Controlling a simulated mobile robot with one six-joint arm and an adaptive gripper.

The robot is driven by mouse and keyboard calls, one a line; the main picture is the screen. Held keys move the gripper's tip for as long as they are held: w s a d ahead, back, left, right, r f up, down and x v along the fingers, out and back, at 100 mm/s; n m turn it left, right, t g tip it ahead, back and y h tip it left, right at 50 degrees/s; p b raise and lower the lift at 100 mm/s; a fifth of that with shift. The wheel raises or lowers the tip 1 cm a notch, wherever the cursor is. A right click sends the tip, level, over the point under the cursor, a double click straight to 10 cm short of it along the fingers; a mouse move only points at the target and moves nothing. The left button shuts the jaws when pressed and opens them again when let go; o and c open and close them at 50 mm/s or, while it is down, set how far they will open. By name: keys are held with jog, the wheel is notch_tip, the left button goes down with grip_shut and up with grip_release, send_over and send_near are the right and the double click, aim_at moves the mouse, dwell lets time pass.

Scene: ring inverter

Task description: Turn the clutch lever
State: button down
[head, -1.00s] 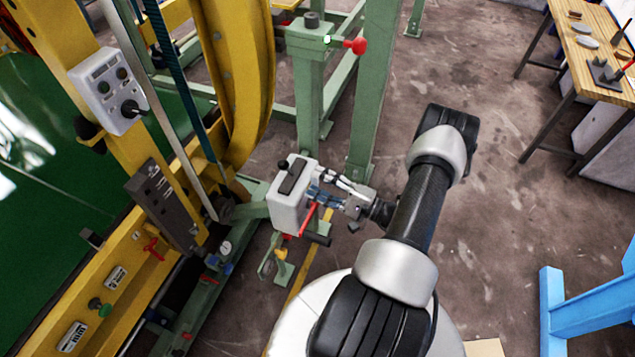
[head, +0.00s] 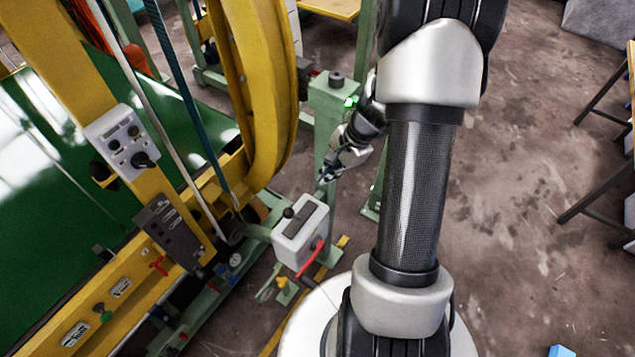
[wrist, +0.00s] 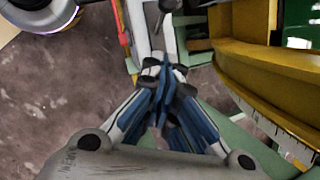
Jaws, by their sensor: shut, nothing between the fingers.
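A light grey box (head: 301,231) stands beside the yellow machine, with a black knob (head: 288,213) on top and a red lever (head: 311,260) on its front right side. No label shows which of these is the clutch lever. My gripper (head: 322,181) is shut and empty, above and slightly behind the box, apart from the red lever. In the wrist view my blue fingertips (wrist: 166,68) are together. The box edge (wrist: 139,28) and knob (wrist: 168,5) lie ahead of them, with part of the red lever (wrist: 122,24) to their left.
The yellow machine frame (head: 262,110) and a control panel (head: 122,138) are to the left. Open floor (head: 535,130) lies right of my arm.

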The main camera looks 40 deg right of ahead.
jog(key=a+b+x, duration=0.1)
jog(key=b+x, duration=0.1)
jog(key=x, duration=0.4)
jog(key=a+r+b+x, duration=0.1)
jog(key=a+b+x, duration=0.1)
jog(key=x, duration=0.4)
jog(key=shift+f+b, duration=0.35)
jog(key=shift+f, duration=0.05)
jog(key=shift+a, duration=0.1)
jog(key=shift+s+a+f+b, duration=0.15)
jog(key=shift+a+b, duration=0.3)
jog(key=shift+s+a+f+b, duration=0.15)
jog(key=shift+a+b, duration=0.25)
jog(key=shift+b, duration=0.05)
jog(key=shift+r, duration=0.1)
